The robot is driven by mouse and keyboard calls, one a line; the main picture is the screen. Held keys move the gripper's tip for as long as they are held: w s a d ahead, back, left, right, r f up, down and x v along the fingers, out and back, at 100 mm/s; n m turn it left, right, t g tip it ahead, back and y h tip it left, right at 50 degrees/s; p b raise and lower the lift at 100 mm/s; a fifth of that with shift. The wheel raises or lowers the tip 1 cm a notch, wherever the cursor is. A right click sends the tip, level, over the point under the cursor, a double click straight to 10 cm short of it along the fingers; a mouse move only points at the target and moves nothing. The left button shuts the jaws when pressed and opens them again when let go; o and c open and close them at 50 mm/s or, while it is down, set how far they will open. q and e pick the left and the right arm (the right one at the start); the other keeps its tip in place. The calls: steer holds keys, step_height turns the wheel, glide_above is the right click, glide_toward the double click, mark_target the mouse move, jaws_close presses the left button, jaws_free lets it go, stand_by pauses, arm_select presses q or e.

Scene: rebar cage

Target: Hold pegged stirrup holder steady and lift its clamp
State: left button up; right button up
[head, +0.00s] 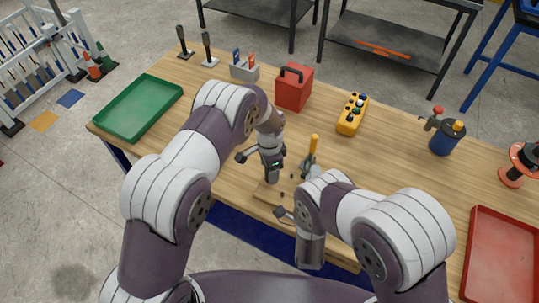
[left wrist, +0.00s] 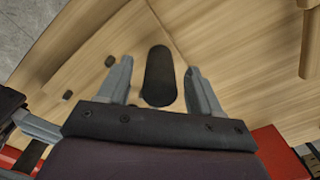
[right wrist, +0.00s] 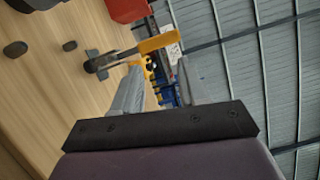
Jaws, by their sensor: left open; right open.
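The pegged stirrup holder is a light wooden board (head: 268,192) with short dark pegs, near the table's front edge. My arms hide part of it. Its clamp, a grey toggle with an orange-yellow handle (head: 314,143), stands upright at the back of the board. My left gripper (head: 272,179) points down over the board; in the left wrist view its fingers (left wrist: 160,75) are spread on either side of a dark peg. I cannot tell contact. My right gripper (head: 311,172) is beside the clamp; in the right wrist view the handle (right wrist: 158,43) crosses just ahead of its spread fingertips.
A red box (head: 294,92) and a yellow control box (head: 352,114) stand behind the holder. A green tray (head: 138,106) is at left, a red tray (head: 503,258) at right. A blue canister (head: 447,138) stands toward the right. The table between is largely clear.

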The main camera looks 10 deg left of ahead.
arm_select(q)
steer(key=shift+f, duration=1.5)
